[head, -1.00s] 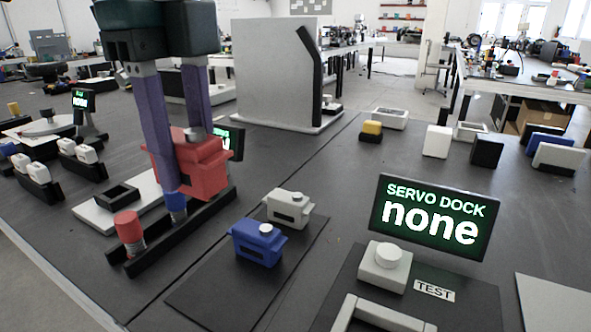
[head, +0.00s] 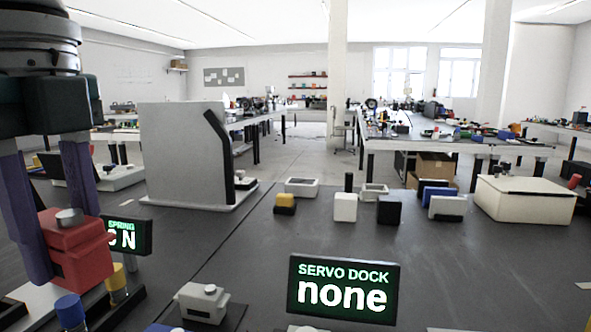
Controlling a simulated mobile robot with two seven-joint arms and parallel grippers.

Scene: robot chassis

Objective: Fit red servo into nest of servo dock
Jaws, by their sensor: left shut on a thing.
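The red servo (head: 78,255) is at the lower left of the head view. My left gripper (head: 55,250) is shut on it, with a purple finger on each side, and holds it above the bench items. The servo dock's screen (head: 343,289) stands at the lower middle and reads "SERVO DOCK none". The dock's nest is below the picture's lower edge and hidden; only a sliver of pale dock shows beneath the screen. My right gripper is not in view.
A grey servo (head: 203,303) sits left of the dock screen. Blue (head: 70,311) and yellow (head: 118,282) capped parts stand under the held servo, near a spring screen (head: 126,236). Small blocks and a cream box (head: 525,200) stand farther back.

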